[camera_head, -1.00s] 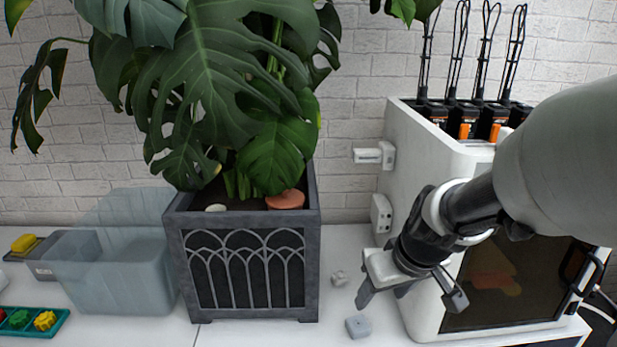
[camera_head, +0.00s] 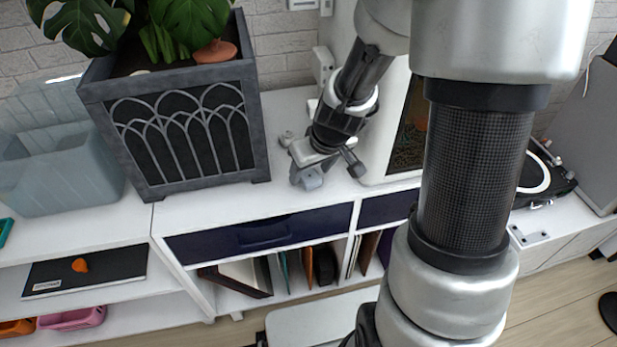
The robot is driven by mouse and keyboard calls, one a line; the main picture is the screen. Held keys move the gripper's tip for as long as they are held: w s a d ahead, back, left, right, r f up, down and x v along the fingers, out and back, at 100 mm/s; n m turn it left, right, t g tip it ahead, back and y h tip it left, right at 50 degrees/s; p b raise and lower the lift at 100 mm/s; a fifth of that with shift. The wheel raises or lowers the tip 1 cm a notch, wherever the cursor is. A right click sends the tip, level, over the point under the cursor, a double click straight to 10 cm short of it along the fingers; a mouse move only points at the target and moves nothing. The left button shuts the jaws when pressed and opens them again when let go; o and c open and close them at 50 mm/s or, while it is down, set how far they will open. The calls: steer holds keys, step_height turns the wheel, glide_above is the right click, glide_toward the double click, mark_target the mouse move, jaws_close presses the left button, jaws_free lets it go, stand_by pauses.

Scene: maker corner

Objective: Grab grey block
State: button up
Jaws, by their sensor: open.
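A small grey block (camera_head: 312,180) sits on the white cabinet top near its front edge, right of the planter. My gripper (camera_head: 327,175) points down over it with its two fingers apart. The block shows just below the gripper body, closer to the left finger. I cannot tell whether a finger touches it. A second small grey piece (camera_head: 287,138) lies farther back, just left of my gripper.
A dark grey planter (camera_head: 180,140) with a large plant stands left of my gripper. A clear bin (camera_head: 60,180) is farther left. A white printer (camera_head: 399,165) stands close on the right, partly behind my arm. Shelves with a blue drawer (camera_head: 258,232) lie below.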

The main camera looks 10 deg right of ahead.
steer(key=shift+w+f, duration=0.2)
steer(key=shift+f, duration=0.3)
steer(key=c, duration=1.1)
steer(key=shift+r, duration=0.1)
steer(key=shift+c, duration=0.2)
